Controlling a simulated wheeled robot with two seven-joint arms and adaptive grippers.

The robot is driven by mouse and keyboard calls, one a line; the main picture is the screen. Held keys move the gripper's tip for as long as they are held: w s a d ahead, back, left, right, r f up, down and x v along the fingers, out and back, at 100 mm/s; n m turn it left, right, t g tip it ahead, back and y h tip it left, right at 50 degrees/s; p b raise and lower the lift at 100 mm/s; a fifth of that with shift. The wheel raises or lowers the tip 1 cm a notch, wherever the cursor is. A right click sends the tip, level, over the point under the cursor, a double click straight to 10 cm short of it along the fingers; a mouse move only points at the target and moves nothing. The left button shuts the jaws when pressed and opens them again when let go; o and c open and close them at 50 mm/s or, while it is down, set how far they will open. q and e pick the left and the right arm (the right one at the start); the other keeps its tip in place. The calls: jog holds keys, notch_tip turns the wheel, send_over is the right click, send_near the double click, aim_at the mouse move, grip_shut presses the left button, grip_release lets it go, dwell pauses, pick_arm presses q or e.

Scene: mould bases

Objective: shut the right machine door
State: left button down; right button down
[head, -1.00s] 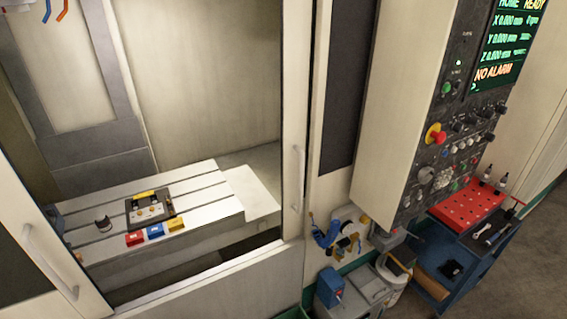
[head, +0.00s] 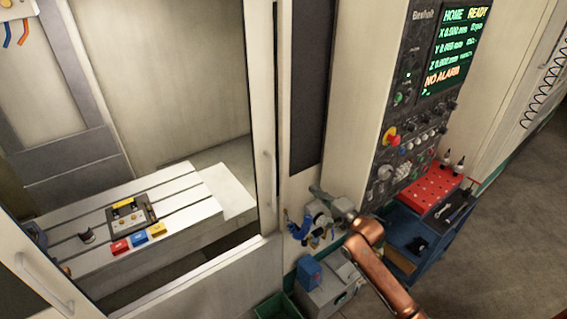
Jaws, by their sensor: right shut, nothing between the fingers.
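The right machine door stands open; its pale edge frame (head: 262,110) carries a light vertical handle (head: 268,180). A wide gap between it and the left door (head: 20,245), which has its own handle (head: 42,283), shows the machine's inside. My right gripper (head: 315,189) is shut and empty, to the right of the right door's handle and apart from it in the picture. My left gripper is not in view.
Inside, a slotted table (head: 195,190) holds a mould base (head: 128,215) and red, blue and yellow blocks. The control panel (head: 410,130) juts out to the right of the door. Floor at the right is clear.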

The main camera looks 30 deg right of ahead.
notch_tip(320, 180, up, 7)
jog(key=a+y, duration=0.1)
jog(key=a, duration=0.2)
jog(key=shift+t, duration=0.4)
jog(key=w+p, duration=0.1)
jog(key=w, duration=0.2)
jog(key=w+p, duration=0.1)
jog(key=w, duration=0.2)
jog(key=w+a, duration=0.1)
jog(key=w, duration=0.2)
jog(key=shift+r+p, duration=0.2)
jog(key=shift+p, duration=0.2)
jog(key=a+p, duration=0.1)
jog(key=a, duration=0.1)
jog(key=w+a, duration=0.1)
jog(key=a, duration=0.1)
jog(key=shift+f+p, duration=0.2)
jog(key=shift+p, duration=0.15)
